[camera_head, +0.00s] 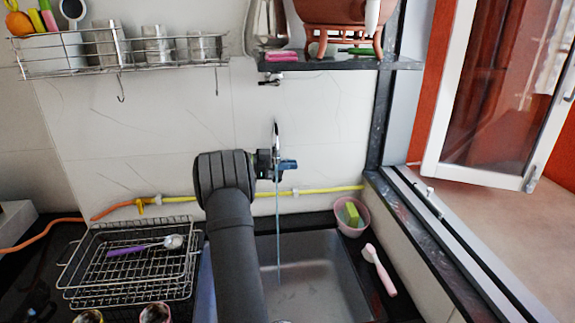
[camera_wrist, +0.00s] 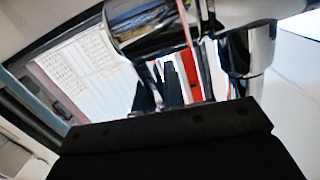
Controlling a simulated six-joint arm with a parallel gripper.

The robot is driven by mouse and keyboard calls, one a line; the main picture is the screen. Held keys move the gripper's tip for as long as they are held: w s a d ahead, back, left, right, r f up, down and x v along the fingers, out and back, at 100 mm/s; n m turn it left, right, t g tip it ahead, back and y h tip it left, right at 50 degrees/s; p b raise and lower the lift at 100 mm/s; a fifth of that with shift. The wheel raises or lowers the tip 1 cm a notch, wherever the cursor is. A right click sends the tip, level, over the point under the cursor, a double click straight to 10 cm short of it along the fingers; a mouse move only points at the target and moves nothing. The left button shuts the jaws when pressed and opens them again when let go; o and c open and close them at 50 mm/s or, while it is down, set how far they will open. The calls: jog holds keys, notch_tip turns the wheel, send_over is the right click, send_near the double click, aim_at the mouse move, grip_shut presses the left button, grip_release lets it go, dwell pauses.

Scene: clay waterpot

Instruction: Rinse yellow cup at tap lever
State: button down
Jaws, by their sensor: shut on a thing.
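The tap (camera_head: 276,135) is on the tiled wall above the sink, with a blue part (camera_head: 288,165) at its front. A thin stream of water (camera_head: 278,230) falls from it into the sink (camera_head: 315,265). My gripper (camera_head: 266,163) is at the tap, shut on what appears to be the tap lever; my wrist partly hides the contact. In the wrist view its dark fingers (camera_wrist: 158,94) are close together below shiny metal (camera_wrist: 247,48). Two cup rims, one at left (camera_head: 88,316) and one at right (camera_head: 155,312), show at the bottom edge; I cannot tell which is the yellow cup.
A wire rack (camera_head: 125,260) with a purple-handled spoon (camera_head: 140,246) stands left of the sink. A pink bowl with a sponge (camera_head: 351,215) and a pink brush (camera_head: 379,268) are at right. A yellow hose (camera_head: 330,190) runs along the wall. A shelf (camera_head: 340,63) hangs above.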

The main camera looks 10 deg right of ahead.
jog(key=c, duration=1.5)
grip_release()
jog(key=shift+a, duration=0.15)
jog(key=a+r, duration=0.1)
jog(key=a, duration=1.6)
jog(key=shift+w+r, duration=0.2)
jog(key=shift+r, duration=0.1)
jog(key=shift+d, duration=0.1)
jog(key=d+f, duration=0.1)
jog(key=d, duration=1.6)
jog(key=shift+s+f, duration=0.2)
jog(key=shift+f, duration=0.1)
